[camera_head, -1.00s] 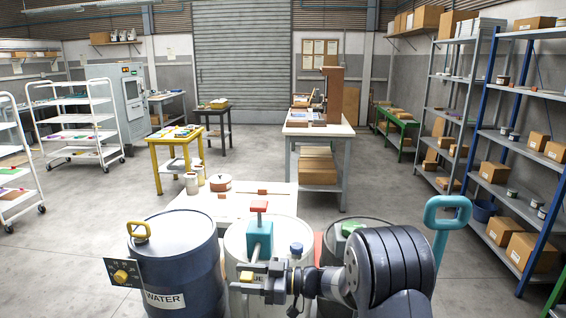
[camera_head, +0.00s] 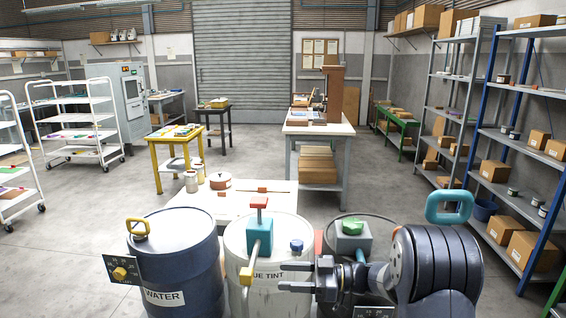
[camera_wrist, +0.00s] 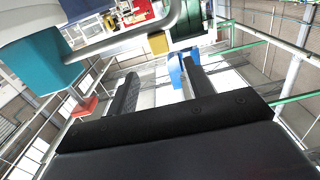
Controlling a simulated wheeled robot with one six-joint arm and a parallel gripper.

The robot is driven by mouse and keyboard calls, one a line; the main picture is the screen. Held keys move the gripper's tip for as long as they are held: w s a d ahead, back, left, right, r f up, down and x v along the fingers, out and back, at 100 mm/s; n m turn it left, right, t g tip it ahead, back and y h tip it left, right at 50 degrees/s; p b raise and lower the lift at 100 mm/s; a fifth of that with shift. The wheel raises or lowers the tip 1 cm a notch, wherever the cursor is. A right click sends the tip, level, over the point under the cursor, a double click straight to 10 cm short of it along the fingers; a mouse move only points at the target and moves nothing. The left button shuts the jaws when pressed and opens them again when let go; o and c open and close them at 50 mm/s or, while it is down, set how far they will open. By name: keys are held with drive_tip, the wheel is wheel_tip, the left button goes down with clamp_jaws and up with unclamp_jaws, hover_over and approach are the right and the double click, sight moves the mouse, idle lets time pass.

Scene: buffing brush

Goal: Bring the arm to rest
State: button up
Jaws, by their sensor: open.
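My gripper (camera_head: 284,277) is in front of the drums in the head view, pointing left, with its jaws apart and nothing between them. In the wrist view my gripper's dark fingers (camera_wrist: 158,88) stand apart and empty. A white tint drum (camera_head: 278,240) is just behind the fingers, with a teal pump (camera_head: 261,238) and a red handle (camera_head: 259,203) on top. My forearm (camera_head: 435,262) fills the lower right and hides part of the right drum (camera_head: 372,232).
A blue drum labelled WATER (camera_head: 180,272) stands at the left with a small dial panel (camera_head: 121,271). A white table (camera_head: 225,203) is behind the drums. A blue-framed shelf (camera_head: 520,150) stands at the right. Open floor (camera_head: 90,225) lies to the left.

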sight(241, 271)
drive_tip(key=shift+m+t, duration=0.3)
drive_tip(key=shift+t, duration=0.2)
drive_tip(key=a, duration=0.8)
drive_tip(key=a+p, duration=0.1)
drive_tip(key=a, duration=0.3)
drive_tip(key=shift+w, duration=0.35)
drive_tip(key=shift+w+a+m+t, duration=0.2)
drive_tip(key=shift+a+m+t, duration=0.4)
drive_tip(key=shift+a+t, duration=0.3)
drive_tip(key=shift+d+r, duration=0.1)
drive_tip(key=shift+d, duration=0.05)
